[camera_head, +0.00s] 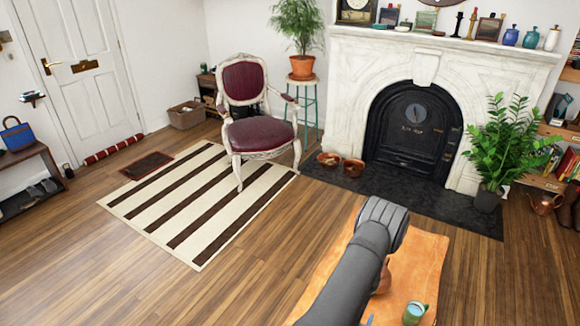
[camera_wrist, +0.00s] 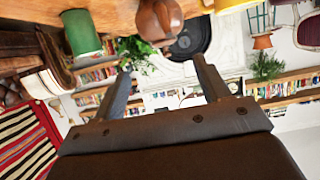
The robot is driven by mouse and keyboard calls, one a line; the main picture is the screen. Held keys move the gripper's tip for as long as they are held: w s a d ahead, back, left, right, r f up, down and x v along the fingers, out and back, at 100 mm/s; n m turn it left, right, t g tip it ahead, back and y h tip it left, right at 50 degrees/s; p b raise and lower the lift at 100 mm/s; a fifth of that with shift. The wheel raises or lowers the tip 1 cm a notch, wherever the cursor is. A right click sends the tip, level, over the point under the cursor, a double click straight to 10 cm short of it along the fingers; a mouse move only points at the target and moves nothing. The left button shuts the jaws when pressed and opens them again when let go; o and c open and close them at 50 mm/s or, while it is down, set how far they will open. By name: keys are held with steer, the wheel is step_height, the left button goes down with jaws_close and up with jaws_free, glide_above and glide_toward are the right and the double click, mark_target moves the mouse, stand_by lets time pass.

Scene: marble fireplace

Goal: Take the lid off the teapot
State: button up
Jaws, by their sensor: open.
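The brown teapot (camera_wrist: 160,20) shows at the top edge of the wrist view, which is turned upside down, and is partly cut off. In the head view, a brown part of it (camera_head: 384,280) shows on the wooden table, mostly hidden behind my grey arm. My gripper (camera_wrist: 163,66) is open and empty in the wrist view. Its two fingers are spread wide, with the teapot beyond them, apart from both. I cannot make out the lid clearly. The gripper's fingers are hidden in the head view.
A green mug (camera_wrist: 80,32) stands beside the teapot; it also shows in the head view (camera_head: 414,312). A yellow object (camera_wrist: 232,4) is at the wrist view's top edge. The wooden table (camera_head: 425,262) has bare room at its far end. The fireplace (camera_head: 415,125) lies beyond.

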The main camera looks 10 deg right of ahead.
steer(key=shift+c, duration=1.4)
